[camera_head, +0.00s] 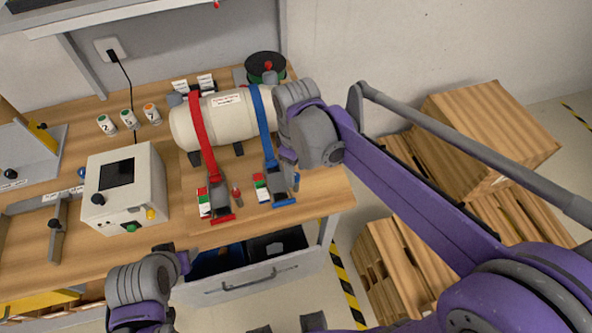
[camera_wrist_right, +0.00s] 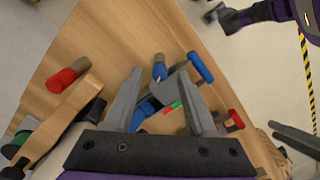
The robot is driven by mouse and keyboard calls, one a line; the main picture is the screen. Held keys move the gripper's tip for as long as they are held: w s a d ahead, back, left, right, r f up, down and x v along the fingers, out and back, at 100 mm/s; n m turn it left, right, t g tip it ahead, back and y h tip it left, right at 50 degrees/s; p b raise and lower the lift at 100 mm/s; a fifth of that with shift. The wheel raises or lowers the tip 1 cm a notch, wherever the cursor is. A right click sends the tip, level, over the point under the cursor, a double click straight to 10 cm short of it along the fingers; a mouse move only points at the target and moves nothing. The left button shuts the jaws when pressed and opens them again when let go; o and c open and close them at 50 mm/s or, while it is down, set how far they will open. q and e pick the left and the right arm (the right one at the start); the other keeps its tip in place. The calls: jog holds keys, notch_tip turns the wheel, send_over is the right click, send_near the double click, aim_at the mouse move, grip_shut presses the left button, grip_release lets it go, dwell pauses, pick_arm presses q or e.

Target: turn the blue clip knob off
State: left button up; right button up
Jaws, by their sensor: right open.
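The blue clip (camera_head: 276,184) sits at the lower end of the blue strap (camera_head: 262,108) around a cream tank, near the bench's front right edge. In the right wrist view, its blue lever (camera_wrist_right: 200,67) and the blue knob (camera_wrist_right: 159,68) beside it stand ahead of my fingers. A red, green and white indicator (camera_head: 260,187) lies left of the clip. My right gripper (camera_head: 288,156) hangs just above the clip; in its wrist view, the gripper (camera_wrist_right: 160,100) is open, with nothing held. My left gripper (camera_head: 187,262) is low before the bench; its jaw opening is unclear.
A red strap with a red clip (camera_head: 218,190) lies left of the blue one. The cream tank (camera_head: 220,118) stands behind. A white control box (camera_head: 126,190) is further left. Wooden crates (camera_head: 490,125) stand right of the bench.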

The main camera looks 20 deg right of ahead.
jog(key=shift+f, duration=0.35)
grip_shut()
jog(key=m, duration=0.4)
jog(key=shift+m, duration=0.3)
grip_release()
dwell(0.3)
